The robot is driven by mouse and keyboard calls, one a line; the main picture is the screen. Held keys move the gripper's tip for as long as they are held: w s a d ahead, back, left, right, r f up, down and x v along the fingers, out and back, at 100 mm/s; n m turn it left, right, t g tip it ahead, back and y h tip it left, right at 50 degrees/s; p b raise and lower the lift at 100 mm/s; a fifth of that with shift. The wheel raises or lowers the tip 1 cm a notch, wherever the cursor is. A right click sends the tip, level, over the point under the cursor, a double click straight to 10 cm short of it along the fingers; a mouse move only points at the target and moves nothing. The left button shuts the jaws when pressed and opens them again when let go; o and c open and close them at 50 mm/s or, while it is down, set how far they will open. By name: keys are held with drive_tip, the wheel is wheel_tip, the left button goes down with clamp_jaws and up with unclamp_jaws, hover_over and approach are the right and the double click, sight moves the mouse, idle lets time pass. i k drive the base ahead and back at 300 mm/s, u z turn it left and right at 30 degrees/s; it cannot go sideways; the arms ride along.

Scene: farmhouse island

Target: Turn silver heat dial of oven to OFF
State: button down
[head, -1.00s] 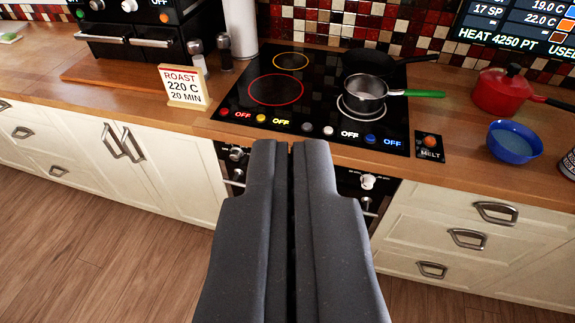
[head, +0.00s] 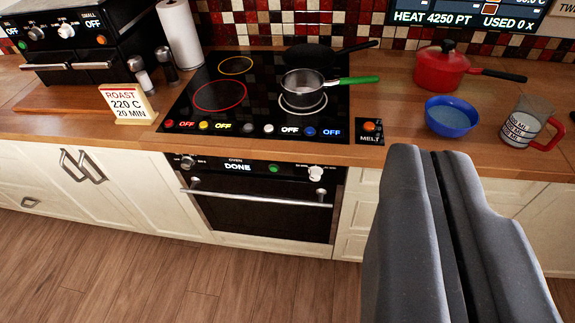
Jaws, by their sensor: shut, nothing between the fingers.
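The oven (head: 262,217) is built in under the counter, with a black door and a horizontal bar handle. Its panel reads "OVEN DONE". A silver dial (head: 187,162) is at the panel's left end; its pointer setting is too small to read. A green button (head: 273,168) and a white dial (head: 316,173) are further right on the panel. My gripper (head: 429,153) is shut and empty at the right of the picture, to the right of the oven and apart from it.
The black hob (head: 215,120) above holds a pan with a green handle (head: 303,84). A red pot (head: 440,70), a blue bowl (head: 450,117) and a measuring jug (head: 523,122) stand at right. A roast sign (head: 127,104) stands at left. The floor before the oven is clear.

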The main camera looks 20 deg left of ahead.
sight(187, 163)
drive_tip(key=u, duration=0.7)
